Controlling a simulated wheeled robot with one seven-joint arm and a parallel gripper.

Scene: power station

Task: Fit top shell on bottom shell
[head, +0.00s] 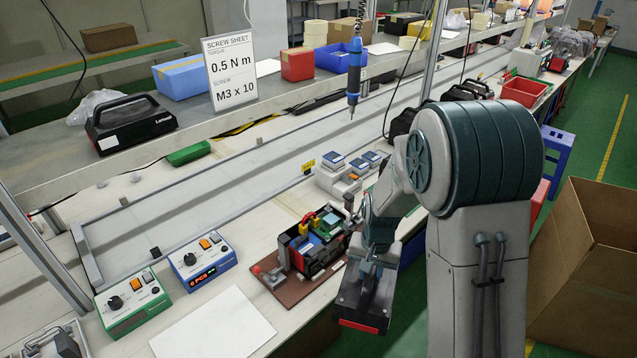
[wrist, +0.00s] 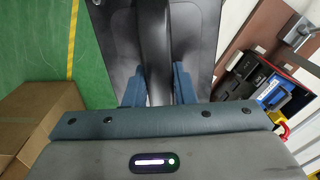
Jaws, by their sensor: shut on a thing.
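My gripper (head: 374,262) is shut on the handle of the black top shell (head: 362,300), which has a red strip along its lower edge. The wrist view shows the blue fingers (wrist: 158,88) on both sides of the dark handle, with the top shell's flat panel (wrist: 196,35) beyond. The shell hangs in front of the bench edge. The open bottom shell (head: 311,262), with green, yellow and blue parts inside, sits on a brown base plate (head: 297,290) to the left of the held shell. It also shows at the right of the wrist view (wrist: 238,76). The two shells are apart.
A red-knobbed clamp (head: 268,272) stands beside the bottom shell. Several grey-blue devices (head: 340,175) stand behind it. A blue screwdriver (head: 354,75) hangs above the bench. Two control boxes and a white sheet (head: 213,325) lie left. A cardboard box (head: 585,270) stands right.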

